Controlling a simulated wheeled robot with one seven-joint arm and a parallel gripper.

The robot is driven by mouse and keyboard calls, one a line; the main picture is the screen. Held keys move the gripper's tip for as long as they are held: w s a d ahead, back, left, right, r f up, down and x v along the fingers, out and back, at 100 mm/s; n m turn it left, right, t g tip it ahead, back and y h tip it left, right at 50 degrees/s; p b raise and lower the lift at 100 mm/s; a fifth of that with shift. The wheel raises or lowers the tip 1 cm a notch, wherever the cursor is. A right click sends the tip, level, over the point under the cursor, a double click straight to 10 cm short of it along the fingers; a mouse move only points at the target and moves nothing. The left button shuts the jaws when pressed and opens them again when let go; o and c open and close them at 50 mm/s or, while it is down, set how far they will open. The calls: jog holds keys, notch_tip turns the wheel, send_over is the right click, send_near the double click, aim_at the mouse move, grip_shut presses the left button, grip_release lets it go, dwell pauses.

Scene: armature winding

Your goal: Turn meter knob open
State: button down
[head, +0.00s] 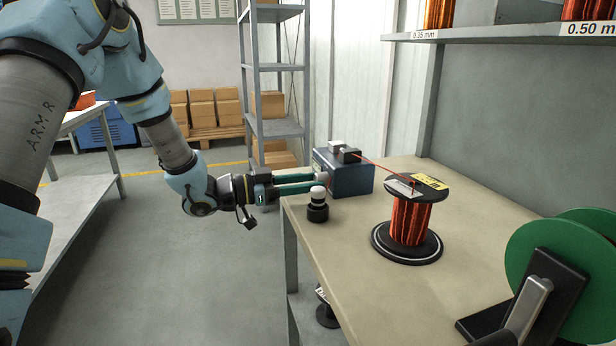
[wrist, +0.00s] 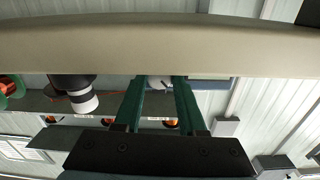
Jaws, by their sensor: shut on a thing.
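The meter is a dark blue box (head: 352,180) at the far left corner of the workbench in the head view. Its pale round knob (head: 321,178) is on the side facing my arm. My gripper (head: 318,182) reaches in level from the left, with its long green fingers at the knob. In the wrist view, the fingers of my gripper (wrist: 161,82) are shut around the white knob (wrist: 160,84), with a dark mark on its face. A strip of the blue meter (wrist: 208,84) shows beside them. The bench edge hides most of the meter there.
A black, white-topped cylinder (head: 317,207) stands on the bench (head: 345,262) close in front of my fingers; it also shows in the wrist view (wrist: 80,95). A copper-wire spool (head: 410,222) stands right of the meter, with a red wire between. A green reel (head: 545,240) is front right.

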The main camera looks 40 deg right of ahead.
jog(key=shift+f, duration=0.1)
dwell(0.3)
jog(key=shift+c, duration=2.4)
grip_release()
jog(key=shift+a, duration=0.1)
jog(key=v, duration=1)
jog(key=shift+w+a, duration=0.15)
jog(key=shift+a, duration=0.2)
